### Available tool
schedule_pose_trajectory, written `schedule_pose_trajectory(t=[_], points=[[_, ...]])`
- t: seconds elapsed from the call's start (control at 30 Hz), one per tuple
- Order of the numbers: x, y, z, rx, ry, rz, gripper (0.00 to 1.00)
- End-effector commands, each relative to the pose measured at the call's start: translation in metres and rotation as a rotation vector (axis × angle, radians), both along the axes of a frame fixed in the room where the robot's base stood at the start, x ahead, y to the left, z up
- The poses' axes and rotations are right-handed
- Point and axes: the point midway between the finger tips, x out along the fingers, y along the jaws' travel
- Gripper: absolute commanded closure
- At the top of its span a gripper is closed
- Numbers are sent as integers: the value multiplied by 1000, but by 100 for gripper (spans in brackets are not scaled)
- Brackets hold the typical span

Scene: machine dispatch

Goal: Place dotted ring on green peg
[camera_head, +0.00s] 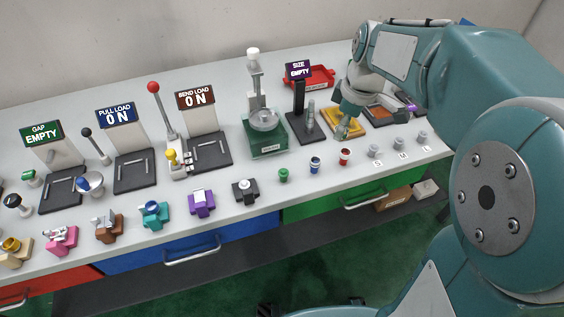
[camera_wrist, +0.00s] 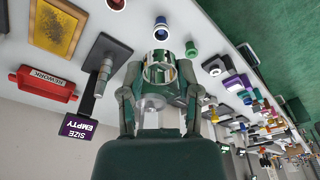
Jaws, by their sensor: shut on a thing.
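My gripper (camera_wrist: 159,102) is shut on a shiny metallic ring (camera_wrist: 158,73), held between its two fingers in the wrist view. I cannot make out dots on it. In the head view my gripper (camera_head: 344,128) points down over the front of the yellow tray, and the ring is hard to tell apart there. The green peg (camera_head: 283,175) stands near the table's front edge, to the left of and nearer than my gripper. It also shows in the wrist view (camera_wrist: 191,49), just beyond and right of the held ring, apart from it.
A blue peg (camera_head: 315,164) and a red peg (camera_head: 344,157) stand right of the green one. Grey pieces marked S, M and L (camera_head: 399,144) lie further right. The size stand (camera_head: 307,125), reading EMPTY, and the yellow tray (camera_head: 357,111) are close to my gripper.

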Motion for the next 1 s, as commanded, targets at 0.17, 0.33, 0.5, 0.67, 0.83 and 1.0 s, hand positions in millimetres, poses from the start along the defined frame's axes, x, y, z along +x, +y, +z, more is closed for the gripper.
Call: schedule_pose_trajectory(t=[0.17,0.33,0.5,0.67,0.83,1.0], points=[[0,40,-18,0,5,7,96],[1,76,-34,0,5,7,96],[1,100,-63,-1,6,4,96],[2,115,-82,0,3,1,96],[2,126,-95,0,4,2,96],[2,126,-120,-1,4,-2,96]])
